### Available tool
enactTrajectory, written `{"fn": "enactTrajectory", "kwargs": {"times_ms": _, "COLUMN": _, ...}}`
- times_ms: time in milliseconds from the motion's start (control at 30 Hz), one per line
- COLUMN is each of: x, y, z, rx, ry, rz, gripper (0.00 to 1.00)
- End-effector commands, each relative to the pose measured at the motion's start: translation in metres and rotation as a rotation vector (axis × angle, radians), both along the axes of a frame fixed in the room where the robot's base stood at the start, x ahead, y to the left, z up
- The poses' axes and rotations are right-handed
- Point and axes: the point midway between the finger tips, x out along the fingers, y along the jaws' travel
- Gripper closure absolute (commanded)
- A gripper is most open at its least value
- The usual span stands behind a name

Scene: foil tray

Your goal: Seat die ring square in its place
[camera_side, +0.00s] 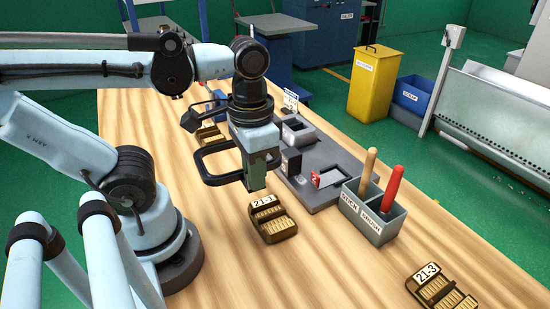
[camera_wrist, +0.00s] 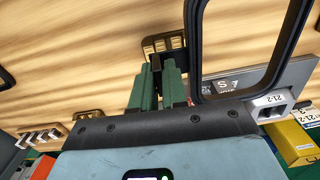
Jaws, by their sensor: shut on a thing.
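My gripper (camera_side: 258,186) has green fingers pointing down, and it is over the wooden table. In the wrist view my gripper (camera_wrist: 157,70) is shut on a small dark piece (camera_wrist: 156,62), mostly hidden between the fingers; I cannot tell whether it is the die ring. A brass block marked 21-1 (camera_side: 272,222) is just below and in front of the fingertips in the side view. A brass block (camera_wrist: 163,44) also shows at the fingertips in the wrist view; contact is unclear. The grey fixture plate (camera_side: 318,191), with raised holders and recesses, lies behind and right of my gripper.
A grey holder (camera_side: 375,215) marked STICK and BRUSH carries a wooden-handled and a red-handled tool. A brass block marked 21-3 (camera_side: 441,288) is at the lower right. Another brass block (camera_side: 209,136) is behind my gripper. The table between the holder and 21-1 is clear.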

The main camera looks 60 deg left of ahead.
Motion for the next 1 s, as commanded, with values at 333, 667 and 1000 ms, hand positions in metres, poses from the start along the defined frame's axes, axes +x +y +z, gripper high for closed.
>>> {"fn": "enactTrajectory", "kwargs": {"times_ms": 333, "x": 0.000, "y": 0.000, "z": 0.019, "rx": 0.001, "ry": 0.000, "rz": 0.000, "gripper": 1.00}}
{"fn": "enactTrajectory", "kwargs": {"times_ms": 667, "x": 0.000, "y": 0.000, "z": 0.036, "rx": 0.001, "ry": 0.000, "rz": 0.000, "gripper": 1.00}}
{"fn": "enactTrajectory", "kwargs": {"times_ms": 1000, "x": 0.000, "y": 0.000, "z": 0.051, "rx": 0.001, "ry": 0.000, "rz": 0.000, "gripper": 1.00}}
